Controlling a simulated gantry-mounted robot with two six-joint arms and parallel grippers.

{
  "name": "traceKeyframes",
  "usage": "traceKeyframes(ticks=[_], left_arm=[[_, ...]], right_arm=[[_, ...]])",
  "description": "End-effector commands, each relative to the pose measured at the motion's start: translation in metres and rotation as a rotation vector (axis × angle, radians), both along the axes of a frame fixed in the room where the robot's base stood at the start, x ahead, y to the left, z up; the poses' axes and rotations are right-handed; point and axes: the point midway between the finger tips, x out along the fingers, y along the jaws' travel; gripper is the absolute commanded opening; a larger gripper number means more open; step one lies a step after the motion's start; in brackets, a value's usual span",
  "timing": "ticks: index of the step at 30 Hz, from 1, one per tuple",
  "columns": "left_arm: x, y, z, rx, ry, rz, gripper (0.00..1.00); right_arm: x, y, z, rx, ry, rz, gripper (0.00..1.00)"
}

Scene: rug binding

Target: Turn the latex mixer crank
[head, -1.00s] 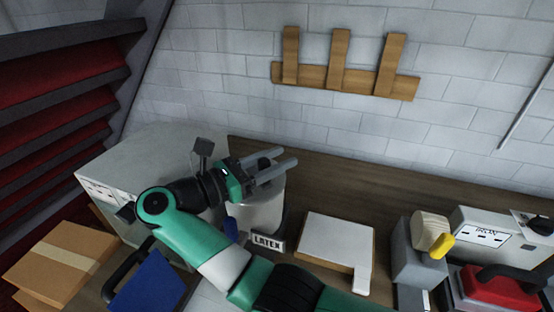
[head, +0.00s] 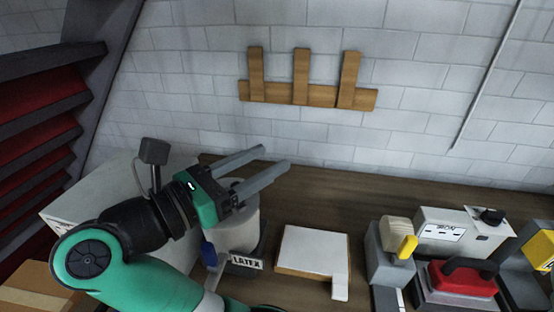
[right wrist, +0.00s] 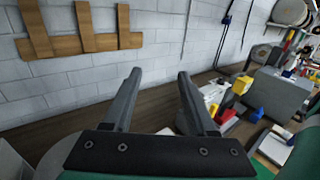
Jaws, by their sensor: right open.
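The latex mixer is a pale grey pot (head: 238,236) on a dark base with a LATEX label (head: 247,263), standing on the bench in the head view. A blue part (head: 209,254) shows at its left side, but I cannot tell whether it is the crank's grip. My right gripper (head: 275,157) is open and empty. Its fingers pass over the pot's top in the picture and point up and right toward the wall; its body hides part of the pot. In the right wrist view, nothing lies between the spread fingers (right wrist: 159,73). My left gripper is out of view.
A white-topped board (head: 313,250) lies right of the pot. Farther right are a grey block with a yellow-handled tool (head: 407,246), a labelled box (head: 447,232) and a red iron (head: 462,279). A wooden rack (head: 308,94) hangs on the wall. The bench behind the board is clear.

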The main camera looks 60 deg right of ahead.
Motion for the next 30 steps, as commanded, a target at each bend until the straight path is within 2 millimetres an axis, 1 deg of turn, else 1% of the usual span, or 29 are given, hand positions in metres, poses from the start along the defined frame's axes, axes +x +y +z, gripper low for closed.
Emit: traceKeyframes(ticks=[1, 3, 6, 9, 13, 27, 30], left_arm=[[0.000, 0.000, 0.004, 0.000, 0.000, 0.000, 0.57], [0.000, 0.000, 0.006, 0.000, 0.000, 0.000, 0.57], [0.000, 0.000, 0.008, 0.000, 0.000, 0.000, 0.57], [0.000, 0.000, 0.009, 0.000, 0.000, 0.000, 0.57], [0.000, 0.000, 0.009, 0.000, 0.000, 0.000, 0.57], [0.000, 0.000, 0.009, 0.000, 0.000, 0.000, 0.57], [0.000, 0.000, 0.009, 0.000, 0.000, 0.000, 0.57]], right_arm=[[-0.009, 0.009, 0.007, -0.001, -0.005, 0.004, 0.57], [-0.021, 0.019, 0.014, -0.001, -0.004, 0.003, 0.57], [-0.035, 0.029, 0.021, 0.001, -0.003, 0.003, 0.57], [-0.042, 0.036, 0.025, 0.000, -0.001, 0.002, 0.57], [-0.046, 0.039, 0.027, -0.001, 0.001, 0.000, 0.57], [-0.046, 0.039, 0.027, 0.000, 0.000, 0.000, 0.57], [-0.047, 0.035, 0.026, -0.001, 0.001, -0.011, 0.57]])
